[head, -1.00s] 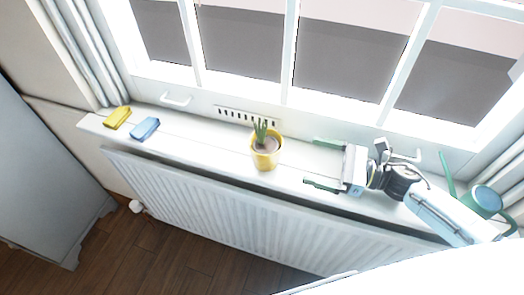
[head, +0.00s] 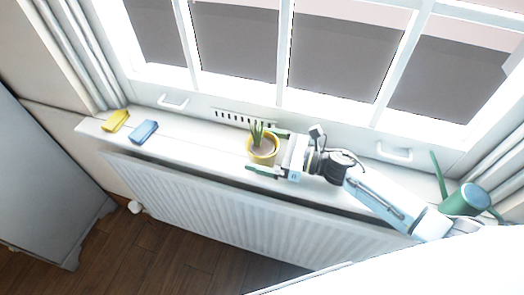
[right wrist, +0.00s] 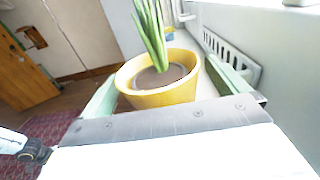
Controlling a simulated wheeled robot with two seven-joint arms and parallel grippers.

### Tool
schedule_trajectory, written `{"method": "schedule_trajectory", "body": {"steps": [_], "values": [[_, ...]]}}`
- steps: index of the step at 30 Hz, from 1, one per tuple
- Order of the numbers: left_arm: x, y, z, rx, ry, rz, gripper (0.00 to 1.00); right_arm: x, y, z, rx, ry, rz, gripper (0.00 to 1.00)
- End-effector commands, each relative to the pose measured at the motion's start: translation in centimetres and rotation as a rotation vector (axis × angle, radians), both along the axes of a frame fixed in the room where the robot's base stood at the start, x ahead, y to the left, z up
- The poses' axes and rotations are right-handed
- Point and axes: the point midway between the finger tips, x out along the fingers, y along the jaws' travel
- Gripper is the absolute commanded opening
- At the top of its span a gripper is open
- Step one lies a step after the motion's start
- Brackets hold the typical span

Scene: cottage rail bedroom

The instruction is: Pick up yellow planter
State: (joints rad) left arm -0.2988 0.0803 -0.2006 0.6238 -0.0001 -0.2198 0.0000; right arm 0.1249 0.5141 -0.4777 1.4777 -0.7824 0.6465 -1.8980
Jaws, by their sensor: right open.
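The yellow planter (head: 262,158) holds a green spiky plant and dark soil, and stands upright on the white windowsill (head: 205,142). My right gripper (head: 266,151) reaches in from the right, with its green fingers on either side of the planter. The right wrist view shows the planter (right wrist: 165,92) close in front of the palm, between the two fingers. The jaws are open; I cannot tell whether either finger touches the planter. My left gripper is not in view.
A yellow block (head: 116,121) and a blue block (head: 143,132) lie at the sill's left. A green watering can (head: 464,199) stands at the right end. The window frame and a vent (head: 243,118) are behind; a radiator (head: 200,200) is below the sill.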

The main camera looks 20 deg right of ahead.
Motion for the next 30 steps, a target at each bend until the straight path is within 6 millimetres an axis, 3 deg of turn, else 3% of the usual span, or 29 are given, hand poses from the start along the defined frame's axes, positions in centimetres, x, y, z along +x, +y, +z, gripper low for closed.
{"method": "schedule_trajectory", "body": {"steps": [8,20,30], "values": [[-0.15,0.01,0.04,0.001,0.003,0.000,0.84,0.29,0.47,-0.06,-0.001,0.001,0.001,0.99],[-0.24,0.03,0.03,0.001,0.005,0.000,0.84,0.27,0.43,-0.05,-0.001,0.001,0.000,0.49],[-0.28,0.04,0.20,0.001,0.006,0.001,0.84,0.33,0.42,0.93,0.000,-0.002,0.001,0.48]]}}
